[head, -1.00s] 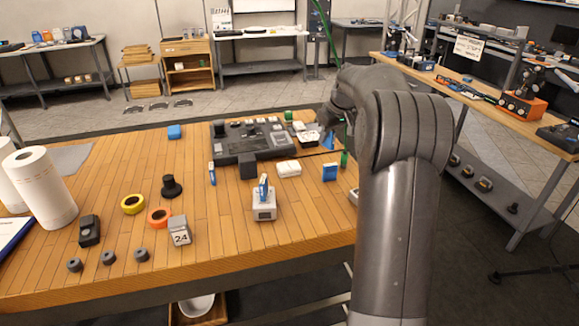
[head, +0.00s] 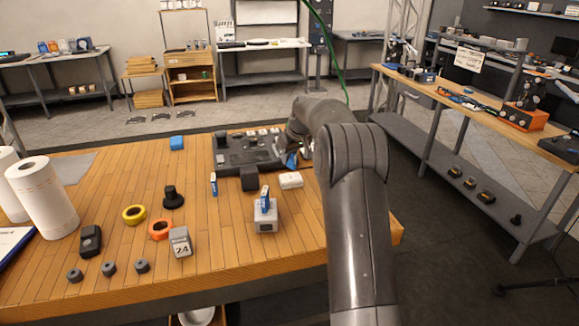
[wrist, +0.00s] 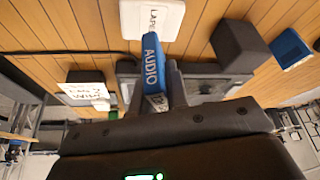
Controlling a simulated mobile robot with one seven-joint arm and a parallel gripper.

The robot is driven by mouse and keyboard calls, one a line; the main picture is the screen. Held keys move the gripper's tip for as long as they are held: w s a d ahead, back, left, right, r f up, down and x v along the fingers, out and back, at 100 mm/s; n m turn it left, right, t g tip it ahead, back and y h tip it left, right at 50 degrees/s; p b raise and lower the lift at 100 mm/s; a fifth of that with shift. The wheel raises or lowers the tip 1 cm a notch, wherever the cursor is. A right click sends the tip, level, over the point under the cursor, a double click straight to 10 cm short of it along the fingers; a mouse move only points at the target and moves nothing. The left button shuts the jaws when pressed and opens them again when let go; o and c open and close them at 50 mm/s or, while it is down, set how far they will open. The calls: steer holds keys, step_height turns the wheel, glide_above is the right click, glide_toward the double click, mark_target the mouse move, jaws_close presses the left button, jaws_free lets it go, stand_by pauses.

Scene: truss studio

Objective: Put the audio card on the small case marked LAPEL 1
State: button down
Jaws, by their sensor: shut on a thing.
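The audio card (wrist: 153,68) is blue with white AUDIO lettering. My gripper (wrist: 156,80) is shut on it, one finger on each side. In the head view the card (head: 292,159) shows blue beside my gripper, above the table. A small white case (wrist: 152,18) lies past the card's far end in the wrist view; its label reads LAPE, with the rest cut off or hidden. It appears to be the white case (head: 290,180) in the head view. The card seems apart from it. Another white case (wrist: 86,92) has a label I cannot read fully.
A black mixer-like console (head: 248,150) and a dark block (head: 249,179) stand close to the white case. Tape rolls (head: 134,214) are at left. My arm hides the table's right part.

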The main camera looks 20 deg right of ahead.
mark_target(290, 165)
steer(key=shift+f, duration=1.85)
steer(key=shift+f, duration=0.1)
steer(key=c, duration=1.4)
jaws_free()
